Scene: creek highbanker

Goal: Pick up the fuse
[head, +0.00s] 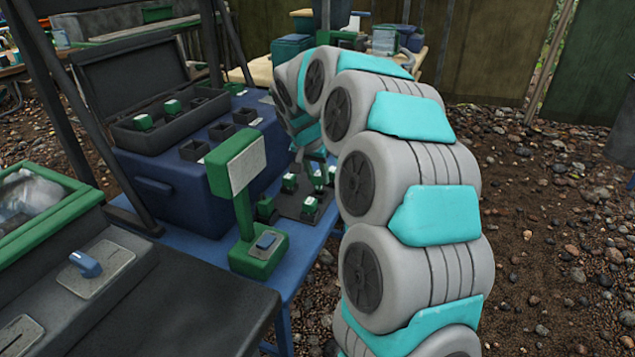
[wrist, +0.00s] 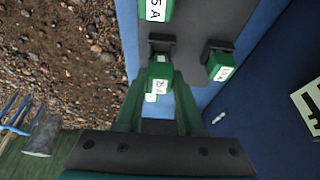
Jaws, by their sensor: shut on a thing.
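My gripper (wrist: 158,92) is shut on a green fuse (wrist: 160,86) with a white label, seen in the wrist view between its two green fingers. The held fuse is close by a black socket (wrist: 162,46); I cannot tell whether it is still in it. A second green fuse (wrist: 218,66) sits in a black holder to the right, and another labelled fuse (wrist: 156,9) shows at the top edge. In the head view several green fuses stand on a dark board (head: 293,205), and my arm hides most of my gripper.
The board lies on a blue table (head: 205,240). A green post with a blank sign (head: 246,166) and a blue switch stands left of it. A blue case (head: 175,185) with an open black box on top is behind. Stony ground is right.

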